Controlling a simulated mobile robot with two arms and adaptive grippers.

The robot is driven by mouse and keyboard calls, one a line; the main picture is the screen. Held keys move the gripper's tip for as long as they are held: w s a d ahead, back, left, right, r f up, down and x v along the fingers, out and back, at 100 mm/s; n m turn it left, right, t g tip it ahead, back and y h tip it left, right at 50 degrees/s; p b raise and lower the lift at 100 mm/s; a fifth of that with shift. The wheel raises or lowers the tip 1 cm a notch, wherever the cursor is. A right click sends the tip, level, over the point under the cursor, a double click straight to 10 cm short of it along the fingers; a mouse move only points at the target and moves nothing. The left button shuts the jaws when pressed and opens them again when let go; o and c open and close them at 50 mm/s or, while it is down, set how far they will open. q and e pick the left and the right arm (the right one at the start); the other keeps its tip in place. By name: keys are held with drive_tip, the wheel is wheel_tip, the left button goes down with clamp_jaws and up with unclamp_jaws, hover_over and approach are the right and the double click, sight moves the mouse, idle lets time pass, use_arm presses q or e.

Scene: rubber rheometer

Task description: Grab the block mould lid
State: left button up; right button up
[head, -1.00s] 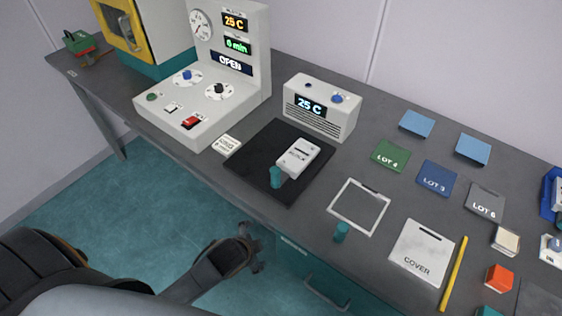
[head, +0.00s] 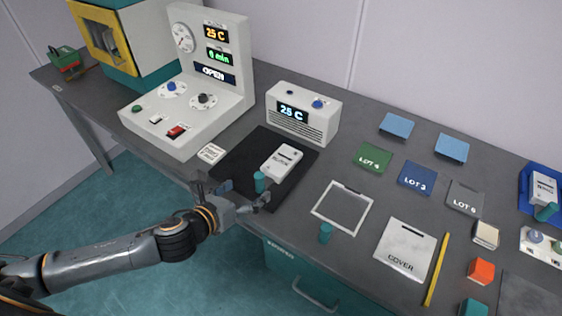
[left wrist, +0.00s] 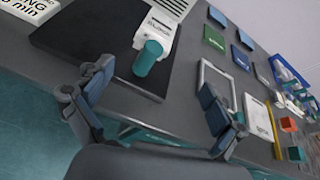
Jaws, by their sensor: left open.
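The block mould lid (head: 283,161) is a pale plate with dark lettering, lying on a black mat (head: 240,154). My left gripper (head: 246,197) is at the table's front edge, just short of the handle. In the left wrist view the teal handle (left wrist: 148,57) and the lid (left wrist: 158,29) lie ahead, beyond the spread fingers of the left gripper (left wrist: 155,105). The fingers are open and empty, apart from the handle. My right gripper is not in view.
A metal frame (head: 318,209) with a teal knob (head: 325,233) and a COVER plate (head: 405,232) lie to the right. A white 25 C box (head: 318,126) stands behind the mat. The control machine (head: 232,100) stands to the left.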

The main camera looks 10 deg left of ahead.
use_arm(q)
drive_tip(key=m, duration=0.3)
drive_tip(key=p, duration=0.2)
approach(276, 167)
drive_tip(key=shift+w+d+f+h, duration=0.15)
drive_tip(key=shift+w+d+f, duration=0.15)
drive_tip(key=shift+w, duration=0.3)
drive_tip(key=shift+w+d+f+h, duration=0.15)
drive_tip(key=shift+w+d+f, duration=0.15)
drive_tip(key=shift+w, duration=0.3)
drive_tip(key=shift+w+f, duration=0.1)
drive_tip(key=shift+w, duration=0.4)
drive_tip(key=x, duration=0.3)
drive_tip(key=shift+w+a+f+p, duration=0.15)
drive_tip(key=shift+w+p, duration=0.1)
drive_tip(key=shift+p, duration=0.15)
drive_tip(key=shift+w+f, duration=0.2)
drive_tip(key=shift+w, duration=0.1)
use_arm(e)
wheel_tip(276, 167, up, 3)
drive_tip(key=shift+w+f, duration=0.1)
use_arm(q)
drive_tip(key=c, duration=1.3)
drive_tip(key=shift+r, duration=0.1)
drive_tip(key=shift+c, duration=1)
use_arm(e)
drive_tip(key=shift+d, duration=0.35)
